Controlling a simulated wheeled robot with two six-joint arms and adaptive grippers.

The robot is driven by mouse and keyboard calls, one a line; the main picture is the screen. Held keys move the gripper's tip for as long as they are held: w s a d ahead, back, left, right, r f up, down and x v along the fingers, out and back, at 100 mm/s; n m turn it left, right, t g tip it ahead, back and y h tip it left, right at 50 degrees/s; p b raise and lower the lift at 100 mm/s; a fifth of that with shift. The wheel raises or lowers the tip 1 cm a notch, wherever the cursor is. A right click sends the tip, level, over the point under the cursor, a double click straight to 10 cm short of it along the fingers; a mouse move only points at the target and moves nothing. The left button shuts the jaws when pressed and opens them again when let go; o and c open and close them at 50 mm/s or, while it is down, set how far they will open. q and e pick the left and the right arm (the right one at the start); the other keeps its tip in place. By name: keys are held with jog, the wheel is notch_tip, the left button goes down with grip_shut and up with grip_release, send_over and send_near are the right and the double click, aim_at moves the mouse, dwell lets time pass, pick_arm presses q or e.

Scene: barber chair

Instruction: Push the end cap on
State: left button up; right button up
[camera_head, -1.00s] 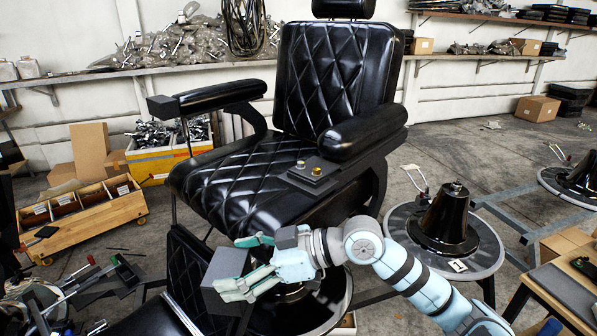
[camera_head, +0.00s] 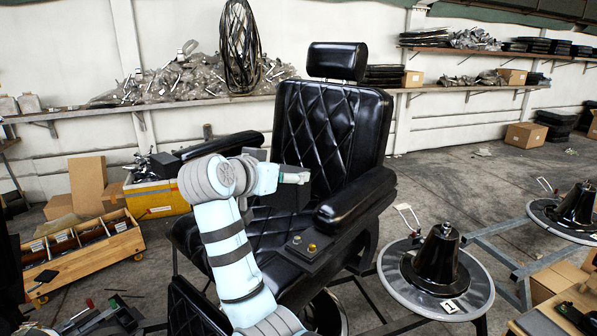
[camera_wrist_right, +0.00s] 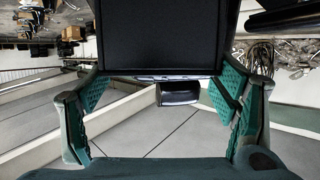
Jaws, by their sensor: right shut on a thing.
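My right gripper (camera_head: 292,178) is shut on the end cap, a dark square block (camera_head: 288,198), raised in front of the chair's seat and backrest. In the right wrist view the end cap (camera_wrist_right: 160,40) fills the top middle between green-padded fingers. The black barber chair (camera_head: 333,125) stands upright. The held cap is apart from this armrest. My left gripper is not in view.
Two small knobs on a dark plate (camera_head: 302,247) sit beside the picture-right armrest. A round chair base (camera_head: 436,265) stands on the right. A wooden tray (camera_head: 85,255) and yellow bin (camera_head: 155,198) are at left.

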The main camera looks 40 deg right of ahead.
aim_at(299, 206)
jog(key=s+m+g, duration=0.1)
jog(key=s+m+g+h, duration=0.1)
jog(key=s, duration=0.1)
jog(key=s+d+m+g, duration=0.1)
jog(key=shift+s+f+g, duration=0.25)
jog(key=shift+s+g, duration=0.15)
jog(key=shift+a, duration=0.1)
notch_tip(299, 206, down, 6)
jog(key=b, duration=0.4)
jog(key=shift+r, duration=0.1)
jog(key=shift+r, duration=0.1)
dwell(1.0)
jog(key=shift+f+b, duration=1.6)
jog(key=shift+f, duration=1.05)
